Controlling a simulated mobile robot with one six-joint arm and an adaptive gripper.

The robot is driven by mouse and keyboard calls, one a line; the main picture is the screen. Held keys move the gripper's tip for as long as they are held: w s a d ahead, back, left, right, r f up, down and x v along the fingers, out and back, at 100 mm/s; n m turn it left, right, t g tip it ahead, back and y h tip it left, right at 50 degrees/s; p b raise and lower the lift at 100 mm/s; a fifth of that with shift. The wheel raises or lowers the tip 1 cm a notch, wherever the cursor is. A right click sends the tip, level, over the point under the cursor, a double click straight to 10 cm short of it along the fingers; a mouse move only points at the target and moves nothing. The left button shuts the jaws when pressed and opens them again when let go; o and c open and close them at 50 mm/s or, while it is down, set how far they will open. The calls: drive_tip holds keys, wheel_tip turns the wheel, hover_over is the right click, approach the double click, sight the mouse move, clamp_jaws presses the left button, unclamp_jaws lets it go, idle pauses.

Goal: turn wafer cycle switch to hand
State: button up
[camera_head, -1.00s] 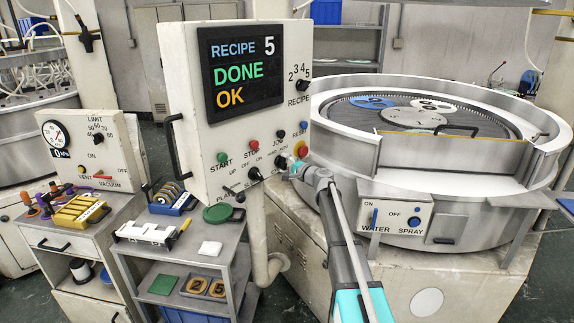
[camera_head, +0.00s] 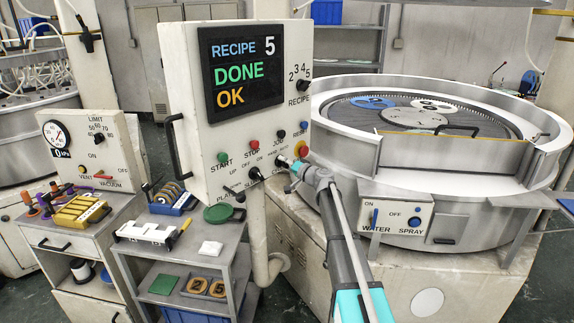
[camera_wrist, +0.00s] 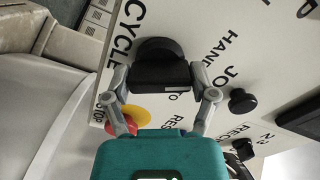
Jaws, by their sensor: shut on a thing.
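The wafer cycle switch is a black knob (camera_wrist: 160,72) on the white control panel, with the CYCLE, HAND and partly hidden "TO" labels around it in the wrist view. A small white mark on the knob lies beside the "TO" letters, away from HAND. My gripper (camera_wrist: 163,82) is shut on the knob, one finger on each side. In the head view my gripper (camera_head: 286,163) reaches the lower right of the panel (camera_head: 180,75), and it hides most of the switch.
A red button on a yellow base (camera_head: 303,150) is close beside my gripper. The RESET button (camera_head: 304,126) and JOG button (camera_head: 281,134) sit above; another black knob (camera_head: 256,174) is to the left. The panel screen (camera_head: 240,72) reads RECIPE 5, DONE, OK.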

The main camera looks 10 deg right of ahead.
drive_tip(key=shift+a, duration=0.25)
drive_tip(key=o, duration=1)
drive_tip(key=shift+f, duration=0.1)
drive_tip(key=shift+d, duration=0.1)
drive_tip(key=shift+s, duration=0.1)
drive_tip(key=v, duration=1.1)
drive_tip(key=shift+s+d, duration=0.3)
